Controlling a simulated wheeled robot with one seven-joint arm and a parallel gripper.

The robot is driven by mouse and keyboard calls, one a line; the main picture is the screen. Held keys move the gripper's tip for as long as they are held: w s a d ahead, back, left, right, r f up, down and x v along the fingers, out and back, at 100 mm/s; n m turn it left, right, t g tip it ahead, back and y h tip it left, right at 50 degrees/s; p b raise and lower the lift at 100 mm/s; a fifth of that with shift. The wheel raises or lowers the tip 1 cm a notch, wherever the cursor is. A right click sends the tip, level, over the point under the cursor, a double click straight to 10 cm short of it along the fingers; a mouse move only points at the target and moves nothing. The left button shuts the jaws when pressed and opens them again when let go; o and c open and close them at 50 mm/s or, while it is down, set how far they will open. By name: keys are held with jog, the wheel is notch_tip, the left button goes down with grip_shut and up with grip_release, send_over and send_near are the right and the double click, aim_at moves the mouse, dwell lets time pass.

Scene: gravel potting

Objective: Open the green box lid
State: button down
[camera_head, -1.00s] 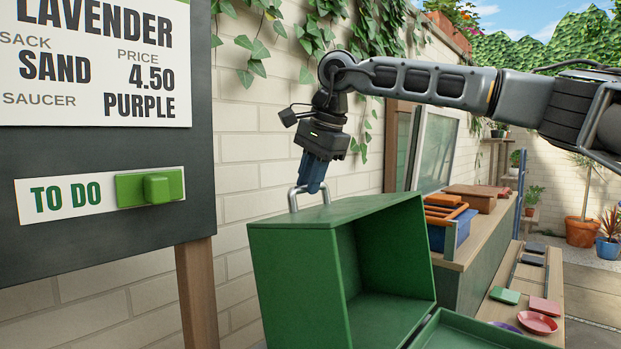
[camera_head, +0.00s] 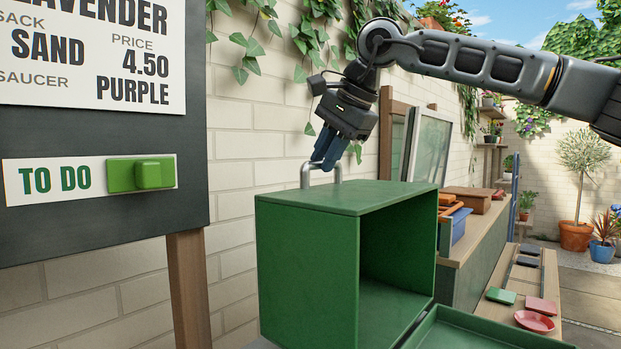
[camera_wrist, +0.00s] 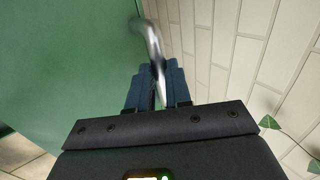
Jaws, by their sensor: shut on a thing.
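The green box (camera_head: 308,265) stands in the middle of the head view. Its deep, hollow upper part, which looks like the lid, is swung up, with its open side facing right. A shallow green rim (camera_head: 480,335) lies low in front of it, cut off by the picture's bottom edge. A silver U-shaped handle (camera_head: 306,177) shows behind the upper part's top edge. My gripper (camera_head: 325,163) is shut on the handle from above, its blue fingers tilted. In the wrist view, the handle (camera_wrist: 153,45) runs between the fingers, beside the green surface (camera_wrist: 65,65).
A dark board (camera_head: 105,225) with a green slider (camera_head: 150,174) marked TO DO stands left of the box. A brick wall (camera_head: 235,150) is close behind. A bench with containers and saucers (camera_head: 534,321) is at the right.

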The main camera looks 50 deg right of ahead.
jog(key=shift+t, duration=0.7)
jog(key=s, duration=0.1)
jog(key=s+r+b, duration=0.1)
jog(key=s, duration=0.2)
jog(key=shift+d+r+b, duration=0.15)
jog(key=shift+r+b, duration=0.1)
jog(key=shift+b, duration=0.15)
jog(key=shift+s+r, duration=0.3)
jog(key=shift+s, duration=0.05)
jog(key=c, duration=1.1)
grip_release()
jog(key=shift+o, duration=0.2)
jog(key=p+v, duration=0.1)
jog(key=v, duration=0.6)
jog(key=shift+s+r, duration=0.25)
jog(key=shift+s, duration=0.05)
